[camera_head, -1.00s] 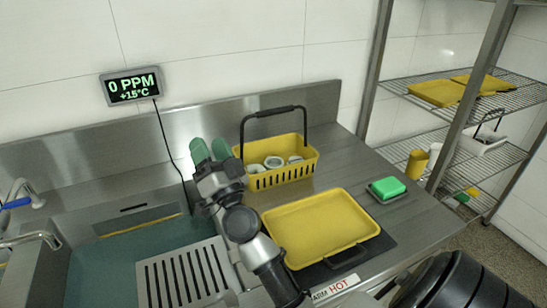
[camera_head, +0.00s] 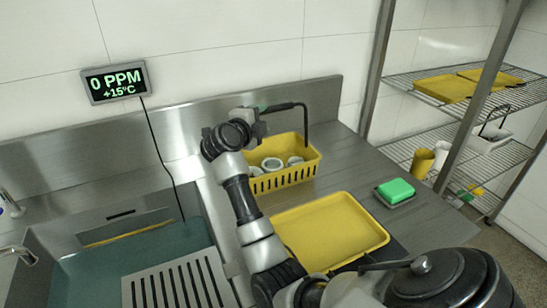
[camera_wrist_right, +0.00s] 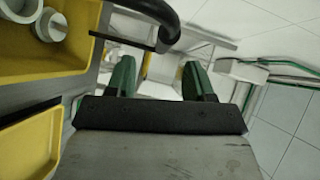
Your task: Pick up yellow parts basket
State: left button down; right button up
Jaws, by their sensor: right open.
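The yellow parts basket (camera_head: 285,180) stands on the steel counter against the backsplash, with several pale ring-shaped parts (camera_head: 272,164) inside and its black handle (camera_head: 305,125) raised. In the head view my right gripper (camera_head: 264,109) is above the basket's left side, at the left end of the handle's top bar; its fingers are mostly hidden. In the right wrist view my right gripper (camera_wrist_right: 160,80) has its green fingers spread with nothing between them. The handle (camera_wrist_right: 168,25) curves beyond and above the fingers there, and the basket (camera_wrist_right: 60,55) is at left. My left gripper is not in view.
A yellow tray (camera_head: 335,230) lies on the counter in front of the basket. A green block (camera_head: 396,190) sits on a dark holder to the right. The sink (camera_head: 150,250) is at left. A wire shelf rack (camera_head: 470,95) stands at right.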

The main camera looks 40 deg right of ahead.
aim_at(267, 110)
jog(key=x, duration=0.1)
jog(key=p+x, duration=0.1)
jog(key=x, duration=0.1)
jog(key=w+x, duration=0.1)
jog(key=x, duration=0.1)
jog(key=shift+s+a+r, duration=0.1)
jog(key=shift+a+r, duration=0.1)
jog(key=shift+r, duration=0.05)
jog(key=shift+d+f, duration=0.15)
jog(key=shift+d, duration=0.3)
jog(key=shift+a, duration=0.1)
jog(key=shift+c, duration=0.2)
grip_shut()
